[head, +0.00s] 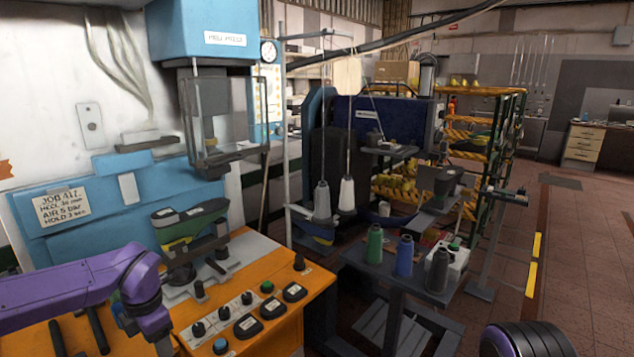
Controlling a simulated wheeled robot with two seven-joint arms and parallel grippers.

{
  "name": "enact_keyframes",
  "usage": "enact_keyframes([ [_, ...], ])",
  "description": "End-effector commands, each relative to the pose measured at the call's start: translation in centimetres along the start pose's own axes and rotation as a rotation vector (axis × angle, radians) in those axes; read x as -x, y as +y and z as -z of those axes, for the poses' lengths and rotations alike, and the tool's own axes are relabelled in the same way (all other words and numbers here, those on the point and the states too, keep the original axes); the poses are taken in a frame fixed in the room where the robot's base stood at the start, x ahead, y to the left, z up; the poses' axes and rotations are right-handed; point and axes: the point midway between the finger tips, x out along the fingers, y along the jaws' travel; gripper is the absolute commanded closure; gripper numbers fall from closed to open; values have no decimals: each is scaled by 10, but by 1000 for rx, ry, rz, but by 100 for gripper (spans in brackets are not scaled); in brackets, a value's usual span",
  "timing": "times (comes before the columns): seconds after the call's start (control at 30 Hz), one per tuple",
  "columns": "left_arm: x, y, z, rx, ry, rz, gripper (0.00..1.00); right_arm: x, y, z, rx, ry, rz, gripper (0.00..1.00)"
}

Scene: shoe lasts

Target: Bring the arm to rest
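My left arm, purple, comes in from the left over the orange control bench (318,278), bends and points down toward the bottom edge. Its gripper is below the frame. At the bottom right a dark round part with purple bands shows, likely my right arm; its gripper is out of view. A green and yellow shoe last (190,222) sits sole up on a metal stand of the blue press (85,212), to the right of and behind my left arm.
The bench has several knobs and buttons (248,324) near my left arm, and dark-handled tools (97,330) at its left. A dark cart (395,284) with thread cones stands in the middle. A stitching machine (375,120) is behind it. Floor (585,265) at right is open.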

Motion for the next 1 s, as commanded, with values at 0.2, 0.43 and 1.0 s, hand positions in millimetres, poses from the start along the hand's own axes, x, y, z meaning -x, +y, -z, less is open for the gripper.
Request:
enact_keyframes([
  [0.2,-20,8,2,-60,32,-181,40,0,0,0,0,0,0,57],
  [0.43,-80,-9,10,-329,126,-447,40,-4,0,-2,0,0,0,57],
  [1.0,-274,-231,220,-1828,245,-280,40,-27,-2,-12,0,0,0,57],
])
